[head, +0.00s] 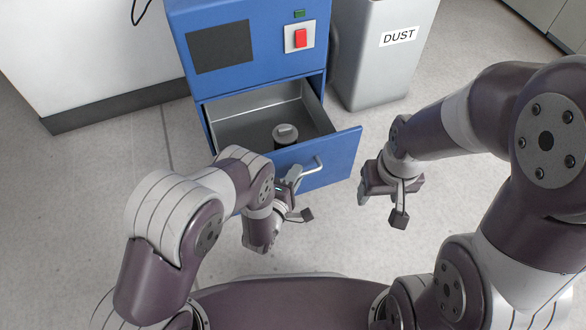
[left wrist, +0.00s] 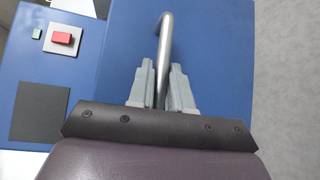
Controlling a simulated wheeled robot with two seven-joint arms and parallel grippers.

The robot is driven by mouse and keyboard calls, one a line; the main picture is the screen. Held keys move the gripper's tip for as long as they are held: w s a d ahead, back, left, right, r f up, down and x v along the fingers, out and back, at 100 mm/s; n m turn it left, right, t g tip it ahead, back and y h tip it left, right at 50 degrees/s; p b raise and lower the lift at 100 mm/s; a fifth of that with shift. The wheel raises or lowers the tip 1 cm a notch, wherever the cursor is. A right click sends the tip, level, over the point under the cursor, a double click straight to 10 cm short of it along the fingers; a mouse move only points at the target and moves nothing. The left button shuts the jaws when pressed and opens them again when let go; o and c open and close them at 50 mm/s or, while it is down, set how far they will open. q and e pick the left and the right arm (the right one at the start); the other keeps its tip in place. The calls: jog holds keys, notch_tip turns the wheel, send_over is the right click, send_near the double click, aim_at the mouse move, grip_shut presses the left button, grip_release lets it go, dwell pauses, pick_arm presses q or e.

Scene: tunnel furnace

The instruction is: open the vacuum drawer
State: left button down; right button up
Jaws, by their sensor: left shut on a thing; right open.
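The vacuum drawer (head: 340,163) is a blue-fronted drawer with a grey metal inside, pulled out from the lower part of the blue cabinet (head: 252,78). A dark round part with a lighter top (head: 286,134) stands inside it, near the front. The silver bar handle (head: 309,169) is on the drawer front. My left gripper (head: 293,176) is shut on the handle; in the left wrist view the handle (left wrist: 164,50) runs between its two fingers. My right gripper (head: 377,192) is open and empty, to the right of the drawer front and apart from it.
A grey bin labelled DUST (head: 375,60) stands right of the cabinet. The cabinet has a red switch (head: 301,38) and a dark panel (head: 220,47). A white unit (head: 90,60) stands at the left. The floor in front of the drawer is clear apart from my arms.

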pick_arm(q)
jog(key=c, duration=1.2)
grip_release()
jog(key=shift+o, duration=0.2)
jog(key=shift+s+a, duration=0.1)
jog(key=p+v, duration=0.5)
jog(key=v, duration=0.7)
jog(key=shift+s, duration=0.25)
jog(key=shift+a+f, duration=0.1)
jog(key=shift+a, duration=0.05)
